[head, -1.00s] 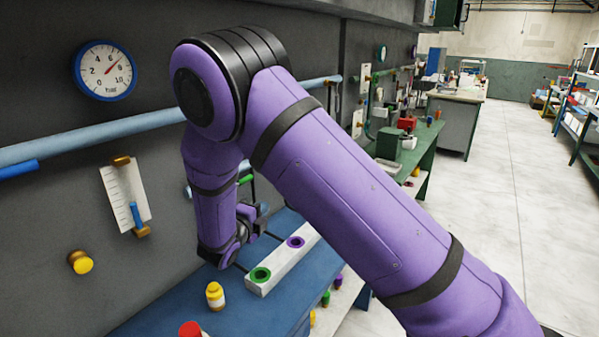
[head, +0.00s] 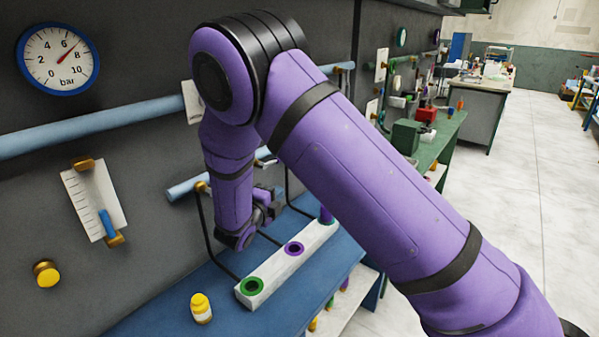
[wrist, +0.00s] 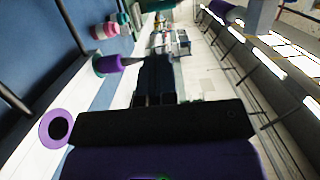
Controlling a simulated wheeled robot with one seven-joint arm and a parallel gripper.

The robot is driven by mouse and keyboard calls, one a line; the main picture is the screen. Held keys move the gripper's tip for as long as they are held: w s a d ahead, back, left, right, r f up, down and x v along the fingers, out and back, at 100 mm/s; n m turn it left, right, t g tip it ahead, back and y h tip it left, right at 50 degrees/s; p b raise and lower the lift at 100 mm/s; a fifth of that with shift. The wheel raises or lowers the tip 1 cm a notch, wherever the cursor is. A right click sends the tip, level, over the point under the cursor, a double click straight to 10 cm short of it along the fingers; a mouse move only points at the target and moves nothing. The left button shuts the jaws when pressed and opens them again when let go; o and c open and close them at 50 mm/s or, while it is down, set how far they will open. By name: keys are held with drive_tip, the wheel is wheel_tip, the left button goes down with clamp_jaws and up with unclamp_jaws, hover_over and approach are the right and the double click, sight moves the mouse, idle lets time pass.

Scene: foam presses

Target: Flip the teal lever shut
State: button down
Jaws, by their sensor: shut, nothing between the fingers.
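I cannot make out the teal lever for certain. In the wrist view a teal piece (wrist: 157,5) shows at the top edge, too cut off to identify. My gripper (wrist: 155,68) shows there as dark fingers close together, with nothing seen between them. In the head view my purple arm hangs over the blue bench, and its fingers are hidden behind the wrist. A white block (head: 272,271) with a green-ringed hole and a purple-ringed hole (head: 293,248) lies below and right of the wrist. A purple peg (wrist: 108,65) is left of the fingers in the wrist view.
A yellow bottle (head: 201,308) stands on the blue bench (head: 185,285) near its front. A pressure gauge (head: 58,57), a light blue pipe (head: 90,132) and a white scale plate (head: 92,202) are on the dark wall. A green bench stands farther back. The floor at right is clear.

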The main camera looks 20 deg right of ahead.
drive_tip(key=shift+d, duration=0.1)
drive_tip(key=x, duration=1.3)
drive_tip(key=shift+w+d, duration=0.25)
drive_tip(key=shift+w, duration=0.1)
drive_tip(key=d+t+h, duration=0.1)
drive_tip(key=w+d+f+n+t+h, duration=0.1)
drive_tip(key=t, duration=0.1)
drive_tip(key=shift+w+h, duration=0.3)
drive_tip(key=shift+w, duration=0.05)
drive_tip(key=w+d+r+n+t+h, duration=0.1)
drive_tip(key=w+d+r+n+t, duration=0.1)
drive_tip(key=w+d+r+t, duration=0.2)
drive_tip(key=shift+w+d+r+t+h, duration=0.25)
drive_tip(key=shift+d+r+t+h, duration=0.2)
drive_tip(key=shift+d, duration=0.8)
drive_tip(key=shift+r, duration=0.3)
